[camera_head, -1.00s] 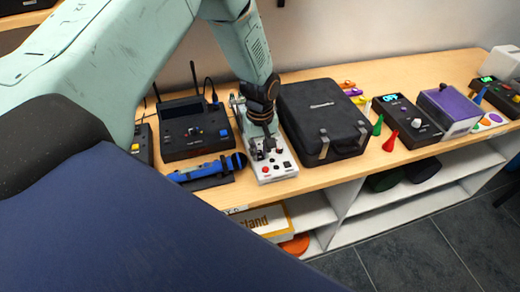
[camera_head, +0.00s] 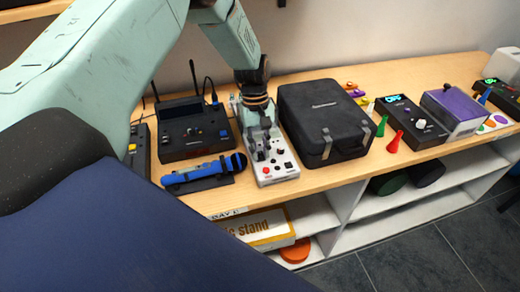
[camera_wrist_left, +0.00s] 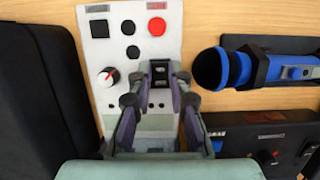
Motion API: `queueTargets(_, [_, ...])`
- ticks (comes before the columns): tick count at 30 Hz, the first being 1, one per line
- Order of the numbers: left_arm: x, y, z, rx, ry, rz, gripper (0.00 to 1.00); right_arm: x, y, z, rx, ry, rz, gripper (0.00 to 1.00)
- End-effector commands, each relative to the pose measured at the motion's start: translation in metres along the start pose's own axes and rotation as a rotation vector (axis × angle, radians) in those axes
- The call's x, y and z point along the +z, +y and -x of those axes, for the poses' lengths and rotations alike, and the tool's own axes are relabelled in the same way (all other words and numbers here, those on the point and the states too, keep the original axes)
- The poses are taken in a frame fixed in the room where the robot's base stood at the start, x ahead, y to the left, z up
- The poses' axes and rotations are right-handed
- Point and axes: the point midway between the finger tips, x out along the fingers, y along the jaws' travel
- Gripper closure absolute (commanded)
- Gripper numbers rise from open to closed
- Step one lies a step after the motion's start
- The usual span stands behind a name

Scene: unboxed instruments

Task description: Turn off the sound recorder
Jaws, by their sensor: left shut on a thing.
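The white control box (camera_head: 277,179), which I take to be the sound recorder, lies on the wooden shelf top. In the left wrist view its white panel (camera_wrist_left: 165,47) carries a red button (camera_wrist_left: 157,26), several black buttons, a knob with a white and red marking (camera_wrist_left: 107,77) and a black switch (camera_wrist_left: 160,72). My left gripper (camera_head: 262,152) is down over the panel. In the left wrist view the left gripper's fingertips (camera_wrist_left: 160,88) are on either side of the black switch, closed in on it. My right gripper is not in view.
A blue microphone (camera_head: 205,170) lies just left of the box. A black device with antennas (camera_head: 190,150) stands behind it. A black case (camera_head: 322,120) stands close on the right. Farther right are coloured cones, a black device with a lit display (camera_head: 395,99) and a purple-topped box (camera_head: 455,105).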

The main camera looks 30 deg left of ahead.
Motion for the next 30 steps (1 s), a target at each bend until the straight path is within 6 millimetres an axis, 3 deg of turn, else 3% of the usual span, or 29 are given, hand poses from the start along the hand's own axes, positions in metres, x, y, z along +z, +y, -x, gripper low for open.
queueTargets(4, [-0.001,0.0,0.0,0.0,0.003,0.0,1.0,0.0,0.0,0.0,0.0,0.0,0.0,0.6])
queueTargets(5, [-0.001,0.0,0.0,0.0,0.003,0.0,0.79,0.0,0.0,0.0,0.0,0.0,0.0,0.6])
queueTargets(12, [0.0,0.0,0.0,0.0,0.002,0.0,0.58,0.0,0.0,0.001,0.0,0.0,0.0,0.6])
queueTargets(23, [0.0,0.0,0.005,0.0,0.002,0.0,0.58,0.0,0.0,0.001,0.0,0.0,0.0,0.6])
queueTargets(30, [-0.001,0.001,0.045,0.004,0.004,0.0,0.58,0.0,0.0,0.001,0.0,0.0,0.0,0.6])
